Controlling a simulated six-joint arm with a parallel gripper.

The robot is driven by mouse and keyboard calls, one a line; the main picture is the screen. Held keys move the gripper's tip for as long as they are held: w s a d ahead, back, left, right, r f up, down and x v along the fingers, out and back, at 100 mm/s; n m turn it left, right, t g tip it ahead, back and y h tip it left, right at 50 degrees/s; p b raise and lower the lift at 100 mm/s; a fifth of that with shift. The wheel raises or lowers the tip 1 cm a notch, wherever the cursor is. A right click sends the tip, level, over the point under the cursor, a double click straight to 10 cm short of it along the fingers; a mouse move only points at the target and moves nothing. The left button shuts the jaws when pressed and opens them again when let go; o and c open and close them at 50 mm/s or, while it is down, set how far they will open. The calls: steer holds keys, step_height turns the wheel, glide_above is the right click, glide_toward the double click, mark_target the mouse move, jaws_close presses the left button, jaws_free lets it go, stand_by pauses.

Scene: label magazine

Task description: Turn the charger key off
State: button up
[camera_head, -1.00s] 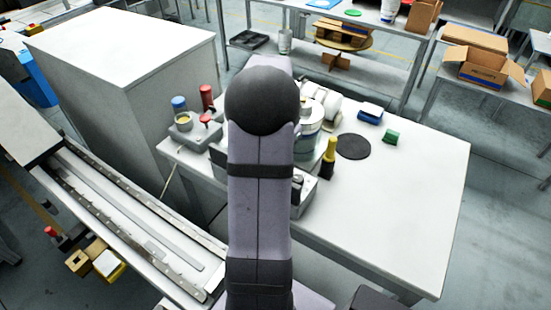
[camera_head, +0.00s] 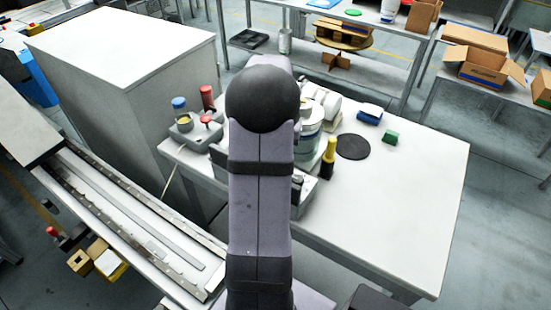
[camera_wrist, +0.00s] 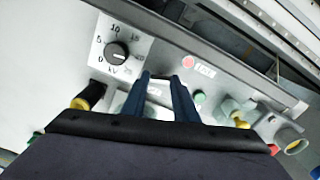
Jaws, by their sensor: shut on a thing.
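The charger (camera_wrist: 225,70) shows in the wrist view as a grey panel with a black dial (camera_wrist: 117,50) marked in kV, a red lamp (camera_wrist: 189,62) and a green button (camera_wrist: 200,97). My gripper (camera_wrist: 160,78) is over this panel, right of the dial and below left of the red lamp. Its two dark blue fingers are close together and shut on the charger key, which is mostly hidden between them, so its angle cannot be told. In the head view my arm hides the gripper and most of the charger.
A yellow and black handle (camera_wrist: 90,95) stands left of my fingers in the wrist view. In the head view, a grey holder with a red knob (camera_head: 206,119) stands at the table's left.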

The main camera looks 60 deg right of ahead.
steer(key=n+p, duration=0.1)
steer(key=n, duration=0.6)
steer(key=shift+r, duration=0.1)
steer(key=n, duration=0.4)
steer(key=shift+p, duration=0.4)
steer(key=shift+n, duration=1.8)
steer(key=o, duration=1.1)
steer(key=shift+c, duration=0.2)
steer(key=shift+r+b, duration=0.9)
steer(key=shift+r, duration=2.75)
